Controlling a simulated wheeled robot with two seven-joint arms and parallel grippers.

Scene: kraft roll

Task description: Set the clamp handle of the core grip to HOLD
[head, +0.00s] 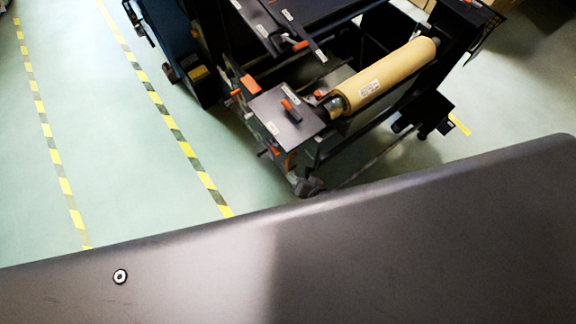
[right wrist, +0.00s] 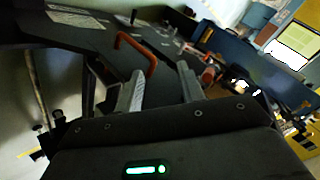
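The brown kraft roll (head: 390,78) lies across the dark machine in the head view, with a grey core end (head: 337,104) at its left. Beside that end is a dark plate with an orange-and-black handle (head: 290,109). I cannot read its labels or tell the clamp handle's setting. In the right wrist view, my right gripper (right wrist: 160,84) has its two pale fingers apart with nothing seen between them. A curved orange handle (right wrist: 138,48) on a dark panel shows just beyond the left finger; I cannot tell whether they touch. My left gripper is not in view.
More orange levers (head: 249,83) stick out from the machine's left side. A large dark grey surface fills the bottom of the head view and hides what is below. Yellow-black floor tape (head: 160,107) runs along the open pale floor at left.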

